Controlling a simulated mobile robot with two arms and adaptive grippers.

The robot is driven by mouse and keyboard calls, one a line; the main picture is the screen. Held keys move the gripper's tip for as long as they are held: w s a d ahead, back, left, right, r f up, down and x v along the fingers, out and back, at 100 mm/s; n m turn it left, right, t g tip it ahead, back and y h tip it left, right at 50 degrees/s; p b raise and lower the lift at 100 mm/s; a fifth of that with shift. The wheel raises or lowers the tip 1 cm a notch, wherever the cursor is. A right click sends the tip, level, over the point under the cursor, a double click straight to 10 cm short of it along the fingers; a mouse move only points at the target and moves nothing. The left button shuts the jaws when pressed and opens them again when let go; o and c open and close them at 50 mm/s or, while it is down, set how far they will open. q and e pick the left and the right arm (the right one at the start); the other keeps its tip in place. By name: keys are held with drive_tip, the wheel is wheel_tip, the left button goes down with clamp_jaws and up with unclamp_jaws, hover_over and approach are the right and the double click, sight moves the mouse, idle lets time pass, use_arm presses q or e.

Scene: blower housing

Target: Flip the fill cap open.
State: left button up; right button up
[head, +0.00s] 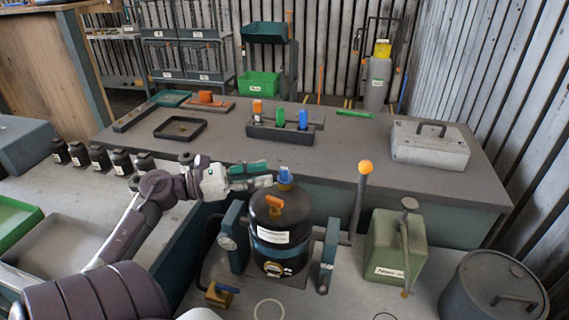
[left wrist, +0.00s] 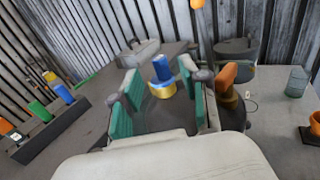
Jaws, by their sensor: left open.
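The black blower housing (head: 272,237) stands upright between two teal posts. On its top is a small blue cap (head: 285,174), which I take to be the fill cap. In the left wrist view the blue cap (left wrist: 161,68) sits on a brass-yellow collar (left wrist: 162,90). I cannot tell if its hinge is shut. My left gripper (head: 264,177) reaches in from the left at the height of the cap. In the left wrist view its green-padded fingers (left wrist: 159,84) are open, with the cap showing between their tips. Contact with the cap is not visible. My right gripper is not in view.
An orange handle (head: 274,204) is on the housing close to the cap. An orange-knobbed lever (head: 361,195) rises to the right, beside a green canister (head: 391,243). A rack with colored pieces (head: 284,133) and a grey case (head: 430,147) stand on the bench behind.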

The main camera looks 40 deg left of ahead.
sight(284, 168)
use_arm(q)
drive_tip(key=p+x, duration=0.1)
drive_tip(key=x, duration=0.5)
drive_tip(key=shift+s, duration=0.1)
clamp_jaws()
